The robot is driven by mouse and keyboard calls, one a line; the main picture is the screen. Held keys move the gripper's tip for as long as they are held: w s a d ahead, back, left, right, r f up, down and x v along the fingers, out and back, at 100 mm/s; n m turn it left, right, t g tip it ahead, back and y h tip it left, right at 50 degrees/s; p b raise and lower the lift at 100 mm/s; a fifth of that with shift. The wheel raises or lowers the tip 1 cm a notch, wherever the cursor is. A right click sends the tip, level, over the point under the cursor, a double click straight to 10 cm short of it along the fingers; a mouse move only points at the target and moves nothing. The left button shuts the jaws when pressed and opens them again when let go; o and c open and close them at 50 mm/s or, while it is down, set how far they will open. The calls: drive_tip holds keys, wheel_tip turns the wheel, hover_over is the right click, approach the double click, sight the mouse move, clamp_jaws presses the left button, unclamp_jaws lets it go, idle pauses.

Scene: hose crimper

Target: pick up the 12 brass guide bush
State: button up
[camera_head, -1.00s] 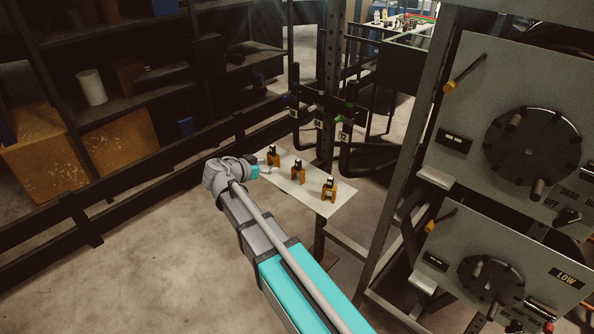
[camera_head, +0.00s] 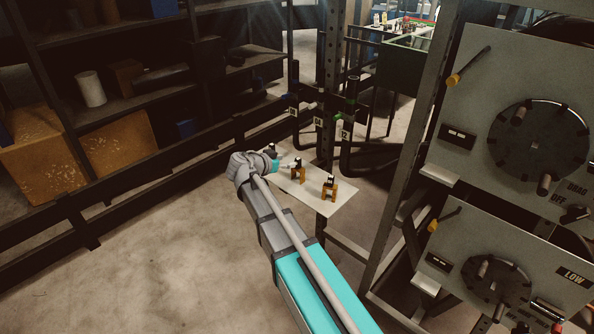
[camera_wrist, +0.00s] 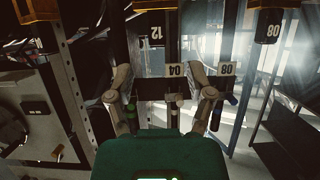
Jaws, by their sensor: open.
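Three brass-coloured pieces with dark tops stand in a row on a pale shelf (camera_head: 318,204): the left piece (camera_head: 270,152) is partly hidden by my arm, then the middle piece (camera_head: 298,170) and the right piece (camera_head: 329,188). In the wrist view, a brass piece (camera_wrist: 155,4) at the top edge has a dark block marked 12 (camera_wrist: 157,34) below it. I cannot match it surely to one piece in the head view. My gripper (camera_wrist: 163,80) is open and empty; in the head view it is near the left and middle pieces.
Grey panels with dials (camera_head: 537,147) are on the right. Dark shelving (camera_head: 75,135) stands on the left. The floor in front is clear.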

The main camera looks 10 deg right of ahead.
sight(297, 160)
drive_tip(key=shift+b+x, duration=0.4)
drive_tip(key=shift+x, duration=0.35)
drive_tip(key=shift+b+x, duration=0.7)
drive_tip(key=shift+x, duration=1.15)
drive_tip(key=shift+s+d+f, duration=0.1)
drive_tip(key=shift+s, duration=0.05)
clamp_jaws()
